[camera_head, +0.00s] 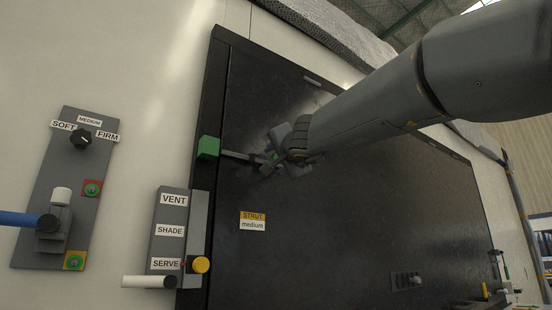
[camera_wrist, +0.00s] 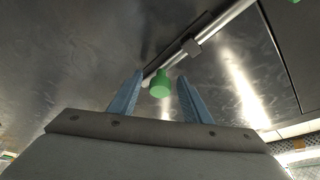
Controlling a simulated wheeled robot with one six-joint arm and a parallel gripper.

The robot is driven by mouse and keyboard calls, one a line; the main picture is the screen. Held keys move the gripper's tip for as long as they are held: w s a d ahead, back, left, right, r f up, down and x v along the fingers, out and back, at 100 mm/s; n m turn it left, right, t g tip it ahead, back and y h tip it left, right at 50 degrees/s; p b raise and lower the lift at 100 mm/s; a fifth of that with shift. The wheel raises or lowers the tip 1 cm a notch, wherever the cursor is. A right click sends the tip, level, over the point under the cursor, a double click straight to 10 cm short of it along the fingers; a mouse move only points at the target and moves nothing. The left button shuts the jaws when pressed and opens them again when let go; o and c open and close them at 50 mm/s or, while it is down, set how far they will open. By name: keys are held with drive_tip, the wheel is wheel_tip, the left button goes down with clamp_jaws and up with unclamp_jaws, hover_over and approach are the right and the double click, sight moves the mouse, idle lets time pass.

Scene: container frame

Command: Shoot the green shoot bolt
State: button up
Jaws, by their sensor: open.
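The green shoot bolt is a metal rod on the dark panel with a green knob. In the wrist view the green knob (camera_wrist: 160,86) lies between the two blue fingers of my gripper (camera_wrist: 161,80), with gaps visible on both sides. The rod (camera_wrist: 220,27) runs up and right through a grey guide (camera_wrist: 192,47). In the head view my gripper (camera_head: 268,158) is at the rod (camera_head: 238,155), and my wrist mostly hides the knob. A green block (camera_head: 208,147) sits on the black frame at the rod's left. My gripper is open.
A grey panel labelled VENT, SHADE, SERVE (camera_head: 172,230) with a yellow knob (camera_head: 201,264) and white handle stands below left. A SOFT, MEDIUM, FIRM dial (camera_head: 80,139) is farther left. A STRUT medium label (camera_head: 252,221) is on the dark panel (camera_head: 320,230), whose middle is largely bare.

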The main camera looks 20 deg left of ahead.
clamp_jaws()
drive_tip(key=shift+s+a, duration=1.3)
drive_tip(key=shift+s, duration=0.15)
drive_tip(key=shift+c, duration=1.5)
unclamp_jaws()
drive_tip(key=o, duration=0.3)
drive_tip(key=shift+s+a, duration=0.2)
drive_tip(key=shift+w+d, duration=0.1)
drive_tip(key=shift+d, duration=0.05)
